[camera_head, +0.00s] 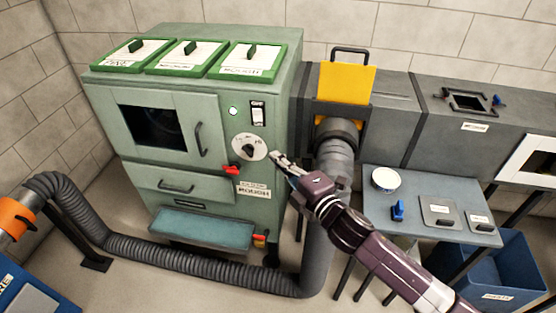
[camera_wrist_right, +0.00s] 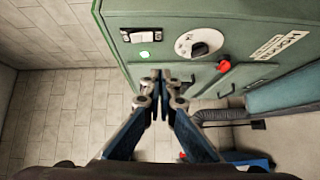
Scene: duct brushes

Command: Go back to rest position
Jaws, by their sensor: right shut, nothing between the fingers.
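My right gripper (camera_head: 277,158) is shut and empty in the head view, close to the right front edge of the green machine (camera_head: 185,208). It lies just right of the white round dial (camera_head: 250,147) with its dark knob; I cannot tell if they touch. In the right wrist view my right gripper (camera_wrist_right: 165,76) has its fingertips together, pointing at the machine's front. The dial (camera_wrist_right: 199,43), a red handle (camera_wrist_right: 223,66) and a lit green lamp (camera_wrist_right: 144,54) show there beyond it. My left gripper is not in view.
A grey hose (camera_head: 200,265) runs along the floor to the duct pipe (camera_head: 333,165). A yellow plate (camera_head: 346,82) stands in the grey duct (camera_head: 391,125). A side table (camera_head: 436,182) holds a round white dish (camera_head: 385,179) and a blue object (camera_head: 398,211). A blue bin (camera_head: 505,262) stands lower right.

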